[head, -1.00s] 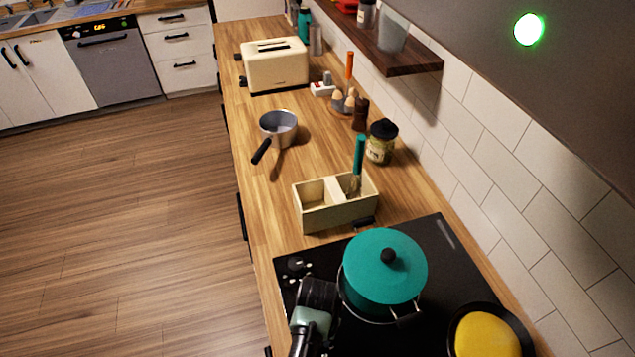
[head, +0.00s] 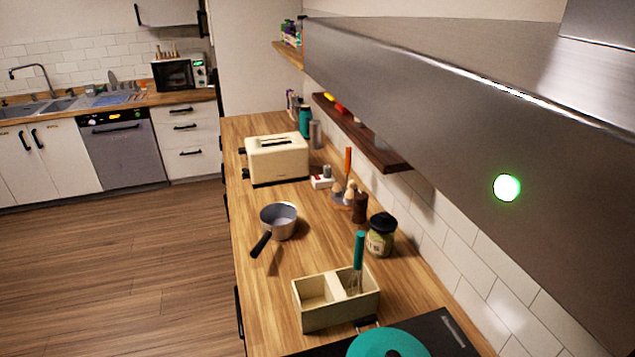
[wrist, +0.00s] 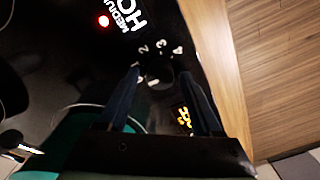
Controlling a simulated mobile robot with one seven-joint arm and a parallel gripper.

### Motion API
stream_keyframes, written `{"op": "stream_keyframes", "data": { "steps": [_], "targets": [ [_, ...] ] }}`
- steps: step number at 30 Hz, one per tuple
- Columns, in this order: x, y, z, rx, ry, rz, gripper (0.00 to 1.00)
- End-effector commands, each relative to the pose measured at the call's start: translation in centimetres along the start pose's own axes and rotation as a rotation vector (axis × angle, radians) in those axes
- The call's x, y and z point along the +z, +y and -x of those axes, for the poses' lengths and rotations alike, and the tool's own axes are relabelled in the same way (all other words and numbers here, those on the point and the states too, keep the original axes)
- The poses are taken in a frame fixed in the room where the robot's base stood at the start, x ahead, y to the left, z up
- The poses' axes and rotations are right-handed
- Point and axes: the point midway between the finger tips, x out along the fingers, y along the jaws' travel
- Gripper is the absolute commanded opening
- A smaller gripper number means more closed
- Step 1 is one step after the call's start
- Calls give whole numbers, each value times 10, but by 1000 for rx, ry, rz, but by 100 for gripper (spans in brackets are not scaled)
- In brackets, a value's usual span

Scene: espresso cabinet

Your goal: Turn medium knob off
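In the wrist view, the black hob panel (wrist: 75,60) fills the left and middle. It carries white lettering that reads "MEDIUM" and "HO", cut off by the frame edge, beside a lit red light (wrist: 103,21). A dark knob (wrist: 158,72) with white numbers around it lies between the tips of my gripper (wrist: 159,74). My gripper's fingers are apart. I cannot tell whether either finger touches the knob. Lit orange characters (wrist: 184,117) show near the right finger. In the head view, only a corner of the hob (head: 452,333) shows; my gripper is out of frame.
A teal pot lid (head: 388,343) is at the bottom of the head view. Behind it are a divided utensil box (head: 318,318), a saucepan (head: 279,220), a jar (head: 381,238) and a toaster (head: 277,160). A steel hood (head: 420,130) overhangs on the right.

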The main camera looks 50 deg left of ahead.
Motion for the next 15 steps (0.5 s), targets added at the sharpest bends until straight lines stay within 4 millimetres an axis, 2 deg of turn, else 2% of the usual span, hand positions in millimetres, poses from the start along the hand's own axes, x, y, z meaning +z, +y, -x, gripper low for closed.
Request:
{"op": "stream_keyframes", "data": {
  "steps": [10, 15],
  "targets": [
    [0, 0, 1, 0, 0, -1, 73],
    [0, 0, 14, 0, 2, -1, 73]
  ]
}}
